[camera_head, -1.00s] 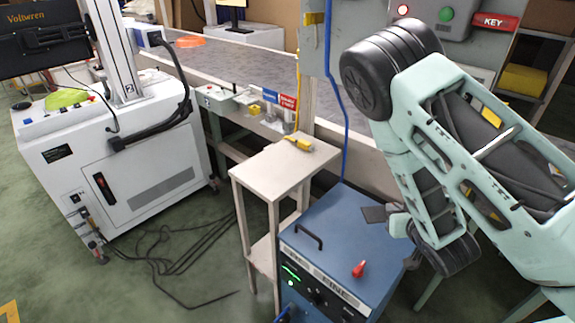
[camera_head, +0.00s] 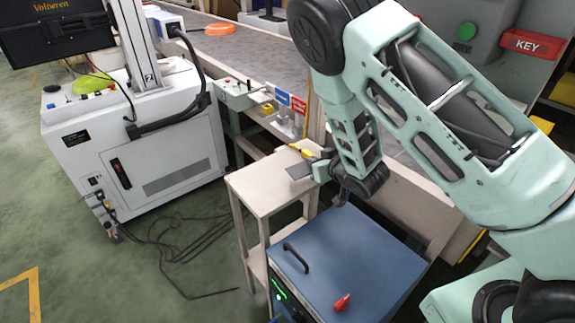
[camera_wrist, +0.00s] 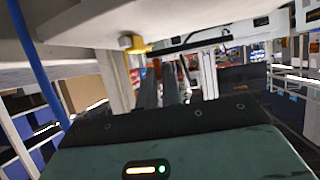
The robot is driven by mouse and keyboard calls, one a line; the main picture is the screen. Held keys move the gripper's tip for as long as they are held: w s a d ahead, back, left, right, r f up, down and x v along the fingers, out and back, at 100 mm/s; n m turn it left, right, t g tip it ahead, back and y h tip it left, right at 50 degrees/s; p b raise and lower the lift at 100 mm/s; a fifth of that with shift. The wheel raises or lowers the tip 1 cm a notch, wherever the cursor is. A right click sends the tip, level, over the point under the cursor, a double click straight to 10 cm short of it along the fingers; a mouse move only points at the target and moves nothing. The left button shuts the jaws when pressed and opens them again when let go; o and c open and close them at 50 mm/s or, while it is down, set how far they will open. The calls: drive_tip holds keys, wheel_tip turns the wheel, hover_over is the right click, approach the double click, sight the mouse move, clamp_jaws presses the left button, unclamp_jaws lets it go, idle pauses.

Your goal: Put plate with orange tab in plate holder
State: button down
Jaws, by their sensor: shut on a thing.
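My gripper (camera_head: 318,170) is in the middle of the head view, over the top of a small beige table. A flat grey piece (camera_head: 298,171) sticks out to its left, and my gripper is shut on it. No orange tab shows on this piece, and its grip is partly hidden by the arm. In the wrist view two dark upright finger shapes (camera_wrist: 162,88) stand close together. A yellow object (camera_head: 303,152) lies on the table just behind the grey piece; a yellow shape also shows in the wrist view (camera_wrist: 135,45). I cannot make out a plate holder.
The small beige table (camera_head: 258,188) stands beside a blue cabinet (camera_head: 345,250) with a black handle and a red knob. A long grey conveyor (camera_head: 262,58) runs behind, with an orange round thing (camera_head: 219,29) on it. A white machine (camera_head: 150,150) stands left; cables lie on the floor.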

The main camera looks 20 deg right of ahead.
sight(302, 163)
drive_tip(key=w+a+r+n+y+p, duration=0.2)
drive_tip(key=w+a+r, duration=0.1)
drive_tip(key=w+r, duration=0.3)
drive_tip(key=shift+g, duration=0.3)
drive_tip(key=f, duration=0.6)
drive_tip(key=f+p, duration=0.1)
drive_tip(key=f, duration=0.3)
drive_tip(key=shift+w+a+f, duration=0.1)
drive_tip(key=shift+a, duration=0.15)
drive_tip(key=shift+f, duration=0.1)
drive_tip(key=c, duration=1.6)
unclamp_jaws()
drive_tip(key=shift+o, duration=0.2)
